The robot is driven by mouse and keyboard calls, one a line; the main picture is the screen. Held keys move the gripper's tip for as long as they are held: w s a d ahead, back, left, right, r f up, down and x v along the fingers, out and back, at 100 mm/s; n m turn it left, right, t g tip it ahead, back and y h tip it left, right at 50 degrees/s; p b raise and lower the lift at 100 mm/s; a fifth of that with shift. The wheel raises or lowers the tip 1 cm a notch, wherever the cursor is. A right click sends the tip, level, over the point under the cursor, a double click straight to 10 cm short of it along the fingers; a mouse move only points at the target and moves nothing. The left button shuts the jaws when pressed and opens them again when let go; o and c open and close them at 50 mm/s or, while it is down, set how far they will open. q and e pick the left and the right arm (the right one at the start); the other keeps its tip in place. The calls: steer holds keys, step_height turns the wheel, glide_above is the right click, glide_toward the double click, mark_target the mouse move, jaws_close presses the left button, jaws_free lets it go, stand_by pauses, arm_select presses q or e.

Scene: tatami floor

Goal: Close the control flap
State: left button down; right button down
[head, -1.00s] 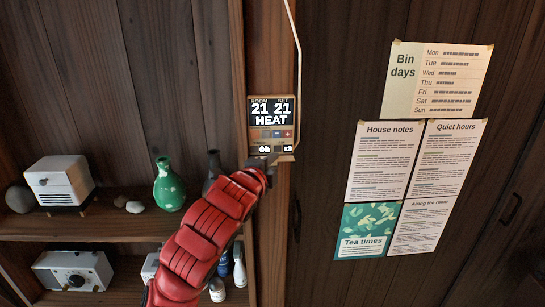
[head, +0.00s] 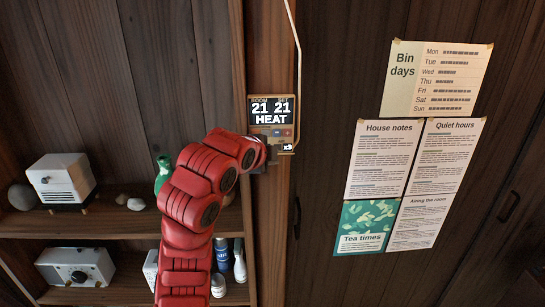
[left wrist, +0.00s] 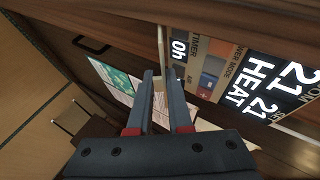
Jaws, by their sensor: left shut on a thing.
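The control panel (head: 270,110) is mounted on the wooden post, its screen reading 21, 21 and HEAT. In the left wrist view the panel (left wrist: 245,85) is tilted at the right, with small buttons beside the text. The flap (left wrist: 161,46) shows there as a thin pale strip, nearly edge-on. My left gripper (left wrist: 158,76) has its two fingers close together around this strip and is shut on it. My right gripper is not in view.
A pale cable (head: 297,45) runs down beside the panel. Shelves at the left hold a white heater-like box (head: 62,180), a white radio-like box (head: 76,267), a green vase (head: 162,172) and bottles (head: 239,262). Paper notices (head: 384,160) hang on the dark wall at the right.

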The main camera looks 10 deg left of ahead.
arm_select(q)
steer(key=shift+f, duration=0.35)
